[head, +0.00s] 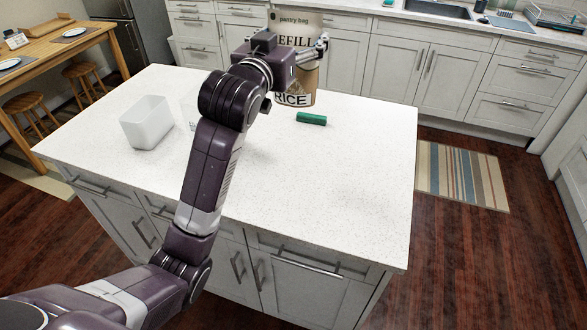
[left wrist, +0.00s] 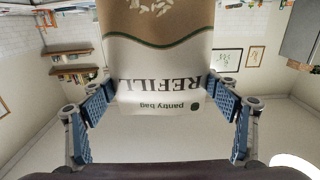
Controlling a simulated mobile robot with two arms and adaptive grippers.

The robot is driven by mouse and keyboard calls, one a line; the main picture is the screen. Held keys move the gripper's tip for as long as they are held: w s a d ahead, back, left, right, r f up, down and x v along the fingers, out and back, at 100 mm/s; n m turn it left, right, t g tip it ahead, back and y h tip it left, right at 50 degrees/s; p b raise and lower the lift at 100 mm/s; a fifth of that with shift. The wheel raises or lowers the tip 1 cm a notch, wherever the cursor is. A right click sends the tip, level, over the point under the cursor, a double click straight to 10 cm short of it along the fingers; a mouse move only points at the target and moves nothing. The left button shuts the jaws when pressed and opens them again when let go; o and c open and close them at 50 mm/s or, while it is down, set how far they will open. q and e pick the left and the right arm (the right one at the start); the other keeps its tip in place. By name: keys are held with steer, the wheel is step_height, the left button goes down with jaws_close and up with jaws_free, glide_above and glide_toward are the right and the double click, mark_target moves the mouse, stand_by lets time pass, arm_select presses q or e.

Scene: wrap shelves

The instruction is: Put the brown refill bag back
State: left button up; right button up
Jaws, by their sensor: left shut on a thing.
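The brown refill bag (head: 308,75) has a cream top with "pantry bag" and "REFILL" on it, and "RICE" lettering shows low on it in the head view. My left gripper (head: 297,50) is shut on the upper part of this bag, over the far side of the island. In the left wrist view the bag (left wrist: 160,55) appears upside down, with a blue finger pad at each side. My gripper and wrist hide part of the bag in the head view. I cannot tell whether its bottom touches the counter. My right gripper is not in view.
The white island counter (head: 340,190) has a green block (head: 311,118) near the bag and an empty white bin (head: 147,122) at the left. A clear item (head: 190,112) is partly hidden behind my arm. The counter's right side and front are clear.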

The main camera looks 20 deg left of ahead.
arm_select(q)
step_height(320, 180, down, 15)
steer(key=shift+s+r+p, duration=0.1)
steer(key=shift+r+p, duration=0.1)
steer(key=shift+p, duration=0.15)
steer(key=shift+f, duration=2.8)
steer(key=o, duration=1.9)
steer(key=b, duration=0.2)
glide_toward(290, 105)
step_height(290, 105, down, 5)
steer(key=shift+w+a+f, duration=0.1)
steer(key=shift+w+f, duration=0.05)
steer(key=shift+w, duration=0.1)
